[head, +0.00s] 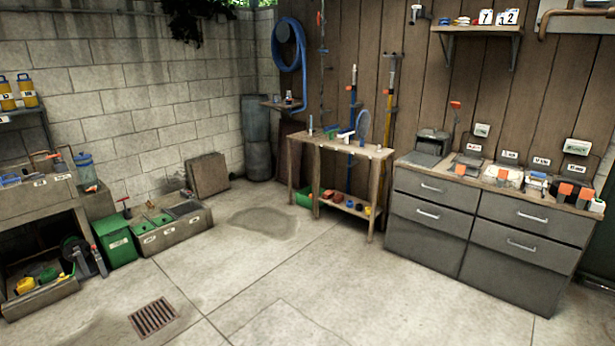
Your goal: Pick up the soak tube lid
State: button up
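I cannot make out the soak tube lid for certain at this distance. A tall grey cylinder (256,120) stands upright in the back corner. A blue-topped clear container (85,170) stands by the left wall. Small green, white and blue items lie on the wooden bench (328,144), too small to identify. My gripper is not in view.
A grey drawer cabinet (430,212) stands right, with several orange-marked devices on top. A green bin (115,240) and low divided trough (172,233) stand left. A floor drain (153,317) lies in front. The middle concrete floor (270,260) is clear.

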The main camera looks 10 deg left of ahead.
aim_at(82, 156)
jog(key=i+u, duration=0.1)
jog(key=i, duration=0.3)
jog(key=i+l+u, duration=0.15)
jog(key=i, duration=0.25)
jog(key=i+j+u, duration=0.2)
jog(key=i+u, duration=1.05)
jog(key=u, duration=0.2)
jog(key=i+l+u, duration=0.1)
jog(key=i+u, duration=0.2)
jog(key=i, duration=1.55)
jog(key=i+z, duration=0.25)
jog(key=i, duration=0.7)
jog(key=i+j+z, duration=0.2)
jog(key=i, duration=0.7)
